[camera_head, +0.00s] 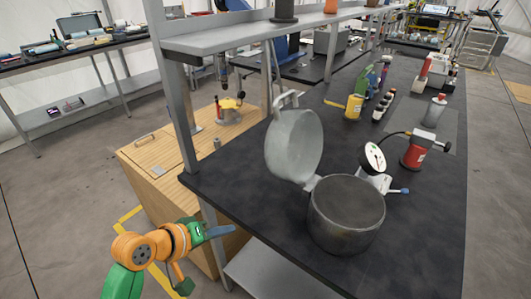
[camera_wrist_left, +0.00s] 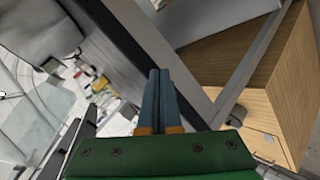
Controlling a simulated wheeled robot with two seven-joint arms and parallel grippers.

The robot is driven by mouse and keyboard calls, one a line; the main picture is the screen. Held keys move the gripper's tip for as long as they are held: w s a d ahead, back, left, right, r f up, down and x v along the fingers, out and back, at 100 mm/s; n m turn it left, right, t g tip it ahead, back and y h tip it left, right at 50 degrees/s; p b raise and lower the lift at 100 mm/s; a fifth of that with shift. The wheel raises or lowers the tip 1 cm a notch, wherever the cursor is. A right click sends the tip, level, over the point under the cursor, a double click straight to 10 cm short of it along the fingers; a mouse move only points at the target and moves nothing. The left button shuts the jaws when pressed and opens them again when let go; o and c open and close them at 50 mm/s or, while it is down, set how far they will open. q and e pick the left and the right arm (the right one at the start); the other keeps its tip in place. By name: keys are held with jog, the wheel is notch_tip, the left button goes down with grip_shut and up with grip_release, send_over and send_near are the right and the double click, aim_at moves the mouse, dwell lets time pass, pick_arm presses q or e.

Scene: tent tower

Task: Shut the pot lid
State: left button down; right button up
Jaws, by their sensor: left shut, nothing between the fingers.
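A grey metal pot (camera_head: 345,218) stands on the black table top near its front end. Its lid (camera_head: 294,145) is hinged at the pot's left back side and stands open, nearly upright, with a handle (camera_head: 284,103) on its outer face. My left gripper (camera_head: 232,230) is in front of the table's left front corner, apart from the pot and lid, to their lower left. Its blue fingers also show in the left wrist view (camera_wrist_left: 160,75), shut together with nothing between them. My right gripper is not in view.
A metal post (camera_head: 172,95) and shelf (camera_head: 225,40) rise at the table's left edge, beside the lid. A wooden cabinet (camera_head: 150,190) stands left of the table. A dial gauge (camera_head: 373,157) and red canister (camera_head: 418,151) stand behind the pot. The table (camera_head: 265,230) is clear left of the pot.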

pick_arm(q)
jog(key=w+a+r+n+t+h, duration=0.1)
jog(key=w+r+n+t+h, duration=0.2)
jog(key=r, duration=1)
jog(key=w+r+n+t+h, duration=0.15)
jog(key=w+r+h, duration=0.3)
jog(key=r, duration=0.95)
jog(key=w+d+p, duration=0.4)
jog(key=d+p, duration=0.2)
jog(key=d, duration=0.4)
jog(key=shift+w+d+r+n+g, duration=0.2)
jog(key=shift+d+n+g, duration=0.15)
jog(key=shift+n, duration=0.1)
